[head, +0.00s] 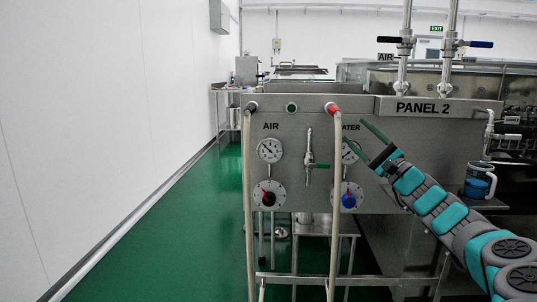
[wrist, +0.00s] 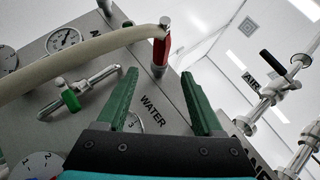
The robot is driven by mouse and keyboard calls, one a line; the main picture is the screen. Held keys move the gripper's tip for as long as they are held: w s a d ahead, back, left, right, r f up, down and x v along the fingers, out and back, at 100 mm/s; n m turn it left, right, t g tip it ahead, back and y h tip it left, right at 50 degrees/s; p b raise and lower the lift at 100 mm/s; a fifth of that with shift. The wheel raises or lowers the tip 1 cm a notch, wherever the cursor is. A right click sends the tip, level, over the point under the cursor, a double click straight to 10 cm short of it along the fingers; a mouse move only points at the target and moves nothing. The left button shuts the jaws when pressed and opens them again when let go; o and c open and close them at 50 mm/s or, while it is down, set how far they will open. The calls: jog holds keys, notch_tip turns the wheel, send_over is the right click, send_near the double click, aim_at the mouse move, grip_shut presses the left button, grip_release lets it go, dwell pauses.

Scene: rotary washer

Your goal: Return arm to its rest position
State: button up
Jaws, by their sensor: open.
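My gripper (head: 353,129) is open, with two green fingers spread apart. In the head view it reaches up and left in front of the right part of the steel panel (head: 225,150), by the WATER label. My teal and grey arm comes in from the lower right. In the wrist view my gripper (wrist: 158,73) also shows open, with nothing held between its fingers. The WATER label (wrist: 153,112) and a gauge partly hidden by the gripper show between and behind the fingers.
Pale hoses hang from the red fitting (head: 332,108) and the dark AIR fitting (head: 251,107). A blue-and-white jug (head: 478,182) stands right. Green floor (head: 170,240) is clear at left.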

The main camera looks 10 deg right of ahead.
jog(key=s+a+r+n+g+y, duration=0.1)
jog(key=s+a+n+g+y, duration=0.2)
jog(key=a, duration=0.6)
jog(key=s+a+n+g+y, duration=0.15)
jog(key=a+n+g, duration=0.25)
jog(key=a, duration=0.4)
jog(key=s+a+r+n+g+y, duration=0.1)
jog(key=s+a+n+g+y, duration=0.2)
jog(key=a, duration=0.6)
jog(key=s+a+f+n+g+h, duration=0.2)
jog(key=s+a+f+n+g, duration=0.15)
jog(key=s+a+f, duration=0.35)
jog(key=s+a+f+n+g+h, duration=0.25)
jog(key=s+a+f+g, duration=0.2)
jog(key=a, duration=0.35)
jog(key=s+d+f+n+g+h, duration=0.25)
jog(key=s+f+h, duration=0.45)
jog(key=s+f, duration=0.85)
jog(key=s+d+f+g+h, duration=0.3)
jog(key=s+d+f+h, duration=0.3)
jog(key=s+d+f, duration=0.3)
jog(key=s+d, duration=0.3)
jog(key=d, duration=0.1)
jog(key=shift+f+h, duration=0.3)
